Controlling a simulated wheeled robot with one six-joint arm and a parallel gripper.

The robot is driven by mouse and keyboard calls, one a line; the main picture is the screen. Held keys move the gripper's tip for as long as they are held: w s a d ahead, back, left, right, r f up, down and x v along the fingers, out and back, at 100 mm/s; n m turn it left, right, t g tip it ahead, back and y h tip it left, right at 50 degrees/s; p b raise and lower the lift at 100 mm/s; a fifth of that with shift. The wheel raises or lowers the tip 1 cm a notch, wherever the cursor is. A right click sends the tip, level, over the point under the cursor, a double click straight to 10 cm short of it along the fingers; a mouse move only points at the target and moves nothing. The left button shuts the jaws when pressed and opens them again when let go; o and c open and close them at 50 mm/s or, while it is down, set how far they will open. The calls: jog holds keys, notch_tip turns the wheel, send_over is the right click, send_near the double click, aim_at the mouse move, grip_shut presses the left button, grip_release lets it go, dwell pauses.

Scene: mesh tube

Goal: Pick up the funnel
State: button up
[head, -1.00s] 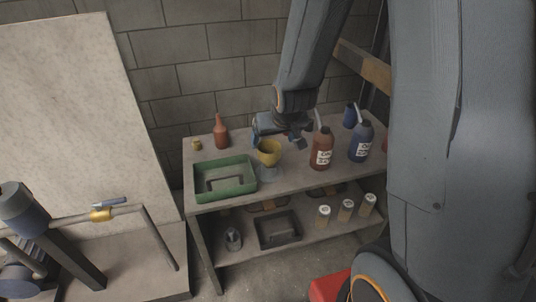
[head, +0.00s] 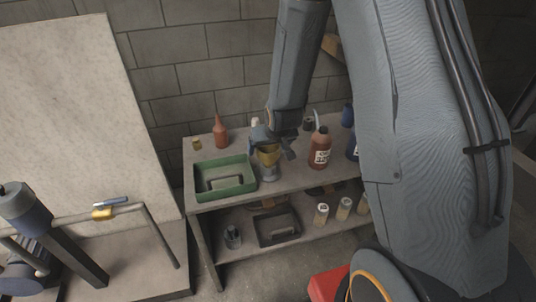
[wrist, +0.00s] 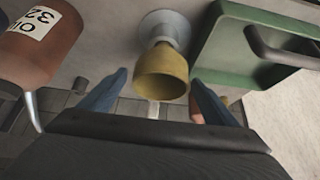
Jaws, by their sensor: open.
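The yellow funnel (head: 268,158) stands on the table's top shelf, on a grey round base, just right of the green tray (head: 226,192). In the wrist view the funnel's yellow cup (wrist: 162,76) lies between my two fingers, with its grey foot (wrist: 165,30) beyond it. My gripper (head: 272,144) is at the funnel's upper part, partly hiding it in the head view. In the wrist view my gripper (wrist: 158,92) is open, with one blue finger on each side of the cup. I cannot tell whether either finger touches it.
A red-brown oil bottle (head: 320,148) stands right of the funnel; it shows at the left of the wrist view (wrist: 38,45). An orange bottle (head: 221,134) stands behind the tray. The lower shelf holds a dark tray (head: 277,228) and several pale canisters.

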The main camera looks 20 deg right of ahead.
jog(key=c, duration=1.2)
jog(key=shift+r, duration=0.2)
